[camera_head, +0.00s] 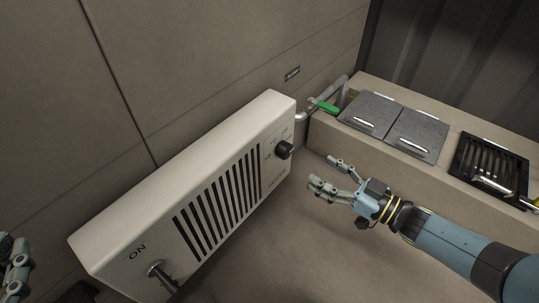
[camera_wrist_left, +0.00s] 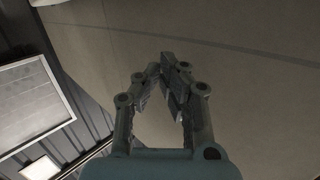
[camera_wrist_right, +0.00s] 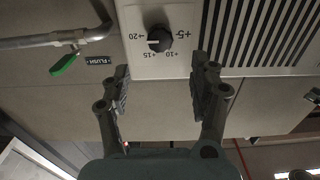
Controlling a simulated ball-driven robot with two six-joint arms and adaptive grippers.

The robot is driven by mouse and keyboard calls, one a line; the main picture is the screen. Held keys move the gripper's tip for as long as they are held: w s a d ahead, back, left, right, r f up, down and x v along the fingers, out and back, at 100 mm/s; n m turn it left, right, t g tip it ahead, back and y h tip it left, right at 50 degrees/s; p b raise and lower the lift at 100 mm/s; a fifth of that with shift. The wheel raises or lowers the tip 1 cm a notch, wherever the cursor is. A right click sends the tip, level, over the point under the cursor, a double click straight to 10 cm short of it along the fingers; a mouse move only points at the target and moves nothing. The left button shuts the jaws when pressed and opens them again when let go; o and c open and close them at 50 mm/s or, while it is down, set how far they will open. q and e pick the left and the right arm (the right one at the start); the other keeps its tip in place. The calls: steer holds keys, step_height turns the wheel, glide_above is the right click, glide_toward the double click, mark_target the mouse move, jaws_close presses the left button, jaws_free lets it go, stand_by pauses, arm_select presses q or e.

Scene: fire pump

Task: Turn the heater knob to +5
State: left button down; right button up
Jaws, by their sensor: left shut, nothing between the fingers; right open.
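The heater is a white wall box (camera_head: 180,195) with dark vent slats. Its black round heater knob (camera_head: 284,150) is at the box's right end. In the right wrist view, the knob (camera_wrist_right: 159,39) is ringed by +20, +15, +10 and +5, and its white mark appears to point toward +20. My right gripper (camera_head: 322,172) is open and empty, just right of and below the knob in the head view, fingers apart and not touching it. My left gripper (camera_wrist_left: 165,70) is shut and empty; it shows partly at the head view's lower left edge (camera_head: 14,265).
An ON lever (camera_head: 160,272) sits at the heater's near end. A green-handled valve (camera_head: 326,107) on a pipe is beyond the knob. A counter with grey lids (camera_head: 418,135) and a black grate (camera_head: 490,165) stands at the right.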

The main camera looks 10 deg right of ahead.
mark_target(289, 153)
steer(key=b+x, duration=0.1)
steer(key=x, duration=0.4)
steer(key=shift+a+f, duration=0.1)
steer(key=shift+f, duration=0.05)
steer(key=b+x, duration=0.1)
steer(key=x, duration=0.3)
steer(key=shift+w+a+b, duration=0.1)
steer(key=shift+w+b, duration=0.1)
steer(key=shift+b, duration=0.15)
arm_select(q)
steer(key=w+d+r+m+t+h, duration=0.1)
steer(key=r+t, duration=0.3)
steer(key=r, duration=0.5)
steer(key=w+d+r+m+t+h, duration=0.1)
steer(key=w+r+m+t+h, duration=0.1)
steer(key=r, duration=0.6)
steer(key=shift+w+r+t+h, duration=0.25)
steer(key=shift+r+t+h, duration=0.15)
steer(key=shift+t+h, duration=0.5)
arm_select(e)
steer(key=shift+w+a, duration=0.2)
steer(key=shift+w, duration=0.1)
steer(key=c, duration=1.2)
arm_select(q)
steer(key=shift+y, duration=0.5)
arm_select(e)
steer(key=shift+o, duration=0.2)
